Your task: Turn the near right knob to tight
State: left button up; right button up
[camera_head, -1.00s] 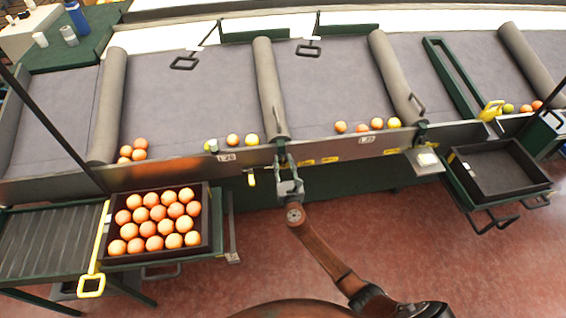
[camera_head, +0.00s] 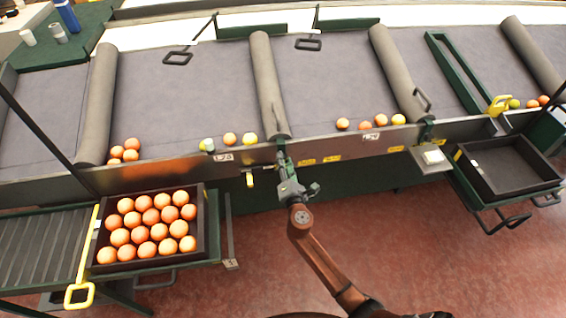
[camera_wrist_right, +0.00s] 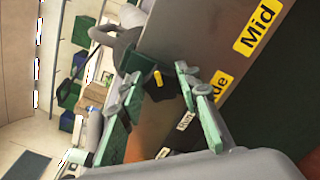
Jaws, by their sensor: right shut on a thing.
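The knob (camera_wrist_right: 163,90) is dark with a yellow pointer mark, and shows in the right wrist view between the green fingers of my right gripper (camera_wrist_right: 158,82). The gripper is shut on it. In the head view my right gripper (camera_head: 284,162) reaches up to the front rail, below the end of the middle roller, and mostly covers the knob there. Small white labels (camera_wrist_right: 186,121) sit beside the knob on the panel; their words are too small to read surely. My left gripper is not in view.
A crate full of oranges (camera_head: 210,225) stands at left, an empty dark tray (camera_head: 510,178) at right. Several fruits lie along the belt's (camera_head: 190,95) near edge. The red floor in front is open.

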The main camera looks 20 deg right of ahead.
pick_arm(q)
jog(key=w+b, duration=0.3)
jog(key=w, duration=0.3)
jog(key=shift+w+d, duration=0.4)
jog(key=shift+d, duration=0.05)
pick_arm(e)
jog(key=shift+f+m, duration=0.15)
jog(key=shift+m, duration=1.9)
jog(key=shift+f+m, duration=0.15)
jog(key=shift+m, duration=1.9)
jog(key=o, duration=1.2)
jog(key=shift+c, duration=0.2)
jog(key=shift+s, duration=0.1)
jog(key=v, duration=1.1)
jog(key=shift+s, duration=0.4)
